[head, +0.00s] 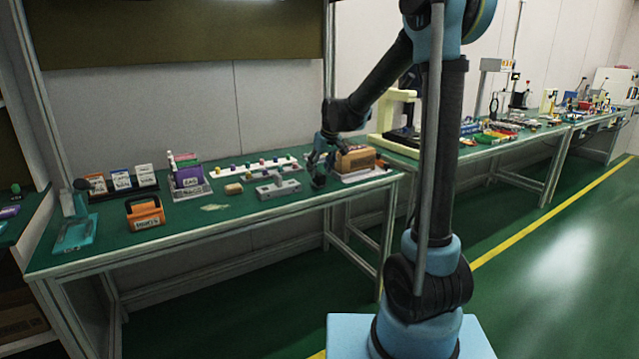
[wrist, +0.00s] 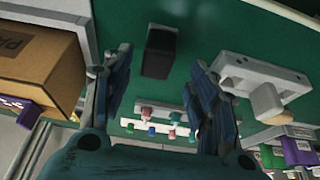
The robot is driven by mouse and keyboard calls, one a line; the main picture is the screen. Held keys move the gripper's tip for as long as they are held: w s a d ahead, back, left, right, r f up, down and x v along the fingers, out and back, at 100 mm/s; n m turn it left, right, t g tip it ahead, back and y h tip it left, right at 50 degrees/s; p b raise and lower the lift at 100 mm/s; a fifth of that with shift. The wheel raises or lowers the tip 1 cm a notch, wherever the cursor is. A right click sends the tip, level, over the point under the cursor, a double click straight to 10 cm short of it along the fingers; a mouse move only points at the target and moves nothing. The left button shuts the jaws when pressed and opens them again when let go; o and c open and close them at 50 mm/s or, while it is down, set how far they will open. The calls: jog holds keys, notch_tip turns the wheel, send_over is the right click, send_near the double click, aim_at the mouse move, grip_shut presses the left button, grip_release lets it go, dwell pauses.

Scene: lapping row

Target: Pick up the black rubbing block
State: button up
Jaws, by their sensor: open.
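The black rubbing block (wrist: 160,50) lies on the green bench top in the wrist view, framed ahead between the fingers of my gripper (wrist: 158,66). The fingers are apart and nothing is held between them. A gap shows on both sides of the block. In the head view my gripper (head: 321,160) hangs low over the right part of the bench, and a dark shape below it looks like the block (head: 318,183), partly hidden by the fingers.
A grey slotted fixture (wrist: 262,75) lies close to the right of the block, with a small tan block (wrist: 267,104) by it. A brown carton (wrist: 38,62) stands at left. A white strip with coloured pegs (head: 240,170) lies behind.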

aim_at(320, 174)
jog(key=shift+x, duration=2.05)
jog(key=shift+w+d, duration=0.15)
jog(key=shift+c, duration=0.3)
jog(key=c, duration=1.1)
